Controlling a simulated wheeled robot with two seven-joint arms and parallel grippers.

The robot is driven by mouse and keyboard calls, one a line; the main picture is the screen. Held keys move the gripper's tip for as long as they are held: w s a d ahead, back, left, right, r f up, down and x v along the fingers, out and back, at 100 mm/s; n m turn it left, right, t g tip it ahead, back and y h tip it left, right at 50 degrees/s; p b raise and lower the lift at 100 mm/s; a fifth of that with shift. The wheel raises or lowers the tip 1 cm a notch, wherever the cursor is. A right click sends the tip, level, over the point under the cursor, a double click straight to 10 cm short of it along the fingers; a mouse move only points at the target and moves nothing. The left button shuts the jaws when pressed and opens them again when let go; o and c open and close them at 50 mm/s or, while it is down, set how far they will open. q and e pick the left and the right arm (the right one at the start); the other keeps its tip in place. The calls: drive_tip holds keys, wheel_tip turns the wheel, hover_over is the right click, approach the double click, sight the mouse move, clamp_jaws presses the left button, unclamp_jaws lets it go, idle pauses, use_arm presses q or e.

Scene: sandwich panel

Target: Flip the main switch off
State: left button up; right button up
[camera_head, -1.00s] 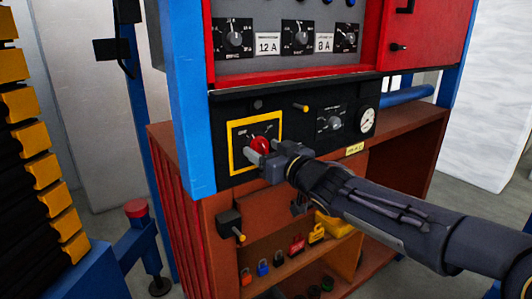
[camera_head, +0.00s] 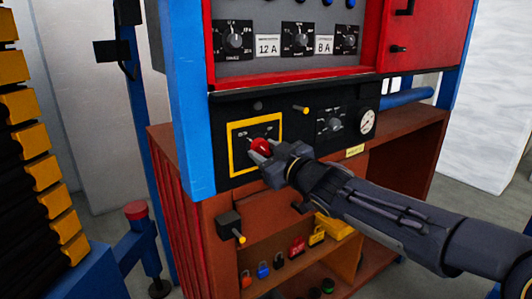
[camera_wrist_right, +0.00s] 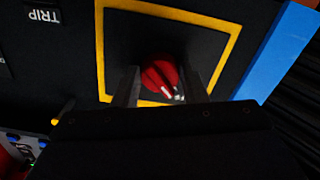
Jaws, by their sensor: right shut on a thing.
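The main switch is a red rotary knob (camera_head: 260,147) inside a yellow square frame on the black lower panel. My right gripper (camera_head: 259,151) reaches in from the right and is shut on this knob. In the right wrist view the red knob (camera_wrist_right: 160,75) sits between the two fingers of the right gripper (camera_wrist_right: 158,86), inside the yellow frame. A white mark shows on the knob's lower right part in that view. The labels around the knob are too small to read. My left gripper is not in view.
A second black dial (camera_head: 333,121) and a round gauge (camera_head: 368,121) sit right of the switch. A yellow-tipped lever (camera_head: 300,109) is above. Several coloured padlocks (camera_head: 297,246) hang below. A blue post (camera_head: 187,120) stands left of the panel.

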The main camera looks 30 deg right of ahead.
drive_tip(key=o, duration=1)
drive_tip(key=shift+c, duration=0.2)
drive_tip(key=s+p, duration=0.1)
drive_tip(key=s, duration=0.6)
drive_tip(key=shift+s+d+p, duration=0.3)
drive_tip(key=shift+s+p, duration=0.1)
